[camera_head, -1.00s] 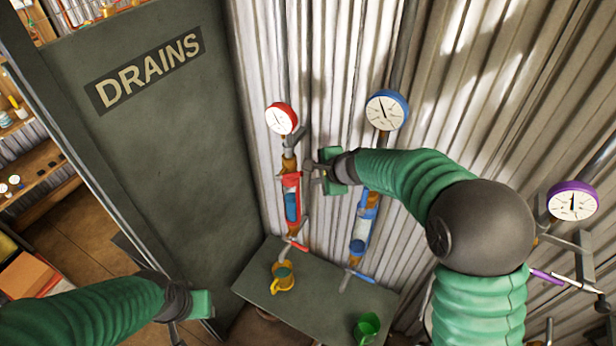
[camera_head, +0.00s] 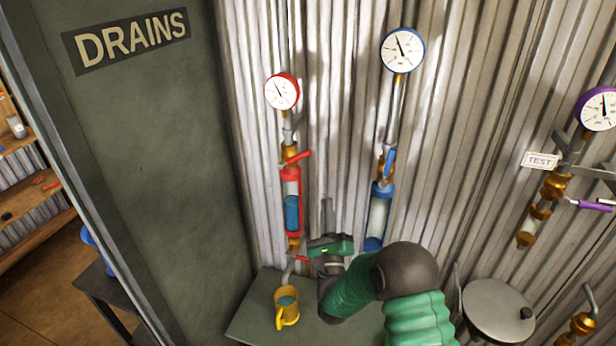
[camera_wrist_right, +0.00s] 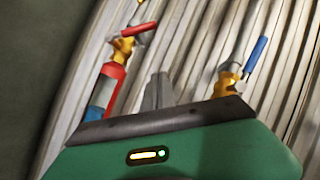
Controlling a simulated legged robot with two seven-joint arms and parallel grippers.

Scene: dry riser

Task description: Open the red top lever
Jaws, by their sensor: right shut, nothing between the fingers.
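The red top lever (camera_head: 297,157) is on the brass valve under the red-rimmed gauge (camera_head: 282,92). It points sideways to the right, tilted slightly up, across the pipe. It also shows in the right wrist view (camera_wrist_right: 138,29), above the red-framed sight tube (camera_wrist_right: 105,88). My right gripper (camera_head: 327,205) is shut and empty, with its fingers pointing up. It is below and right of the lever, apart from it, between the red and blue lines. Its fingers also show in the wrist view (camera_wrist_right: 158,92). My left gripper is out of view.
A blue lever (camera_head: 389,163) and blue sight tube (camera_head: 378,212) stand to the right. A small red lower lever (camera_head: 301,259) is close to my right gripper. The dark DRAINS panel (camera_head: 150,150) bounds the left.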

